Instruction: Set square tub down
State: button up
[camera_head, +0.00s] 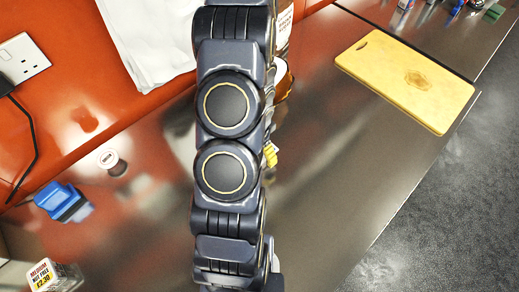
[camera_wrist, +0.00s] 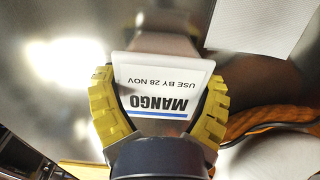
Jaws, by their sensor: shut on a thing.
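The square tub (camera_wrist: 165,58) is in the wrist view, its white label reading "MANGO" and "USE BY 28 NOV" upside down. The yellow-padded fingers of my gripper (camera_wrist: 159,100) are shut on it from both sides. In the head view my arm hides most of the gripper; only a bit of yellow finger (camera_head: 271,154) shows at the arm's right edge. I cannot make out the tub there. The steel counter (camera_head: 330,200) lies below. I cannot tell whether the tub touches it.
A wooden board (camera_head: 405,80) lies at the counter's right. A brown-rimmed thing (camera_head: 281,82) shows partly behind my arm. A blue item (camera_head: 62,200), a small white round item (camera_head: 108,158) and a price-labelled box (camera_head: 52,275) are at left. Open counter lies right of my arm.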

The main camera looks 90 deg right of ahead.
jog(key=o, duration=1)
jog(key=shift+f, duration=0.1)
jog(key=shift+o, duration=0.2)
notch_tip(320, 180, up, 12)
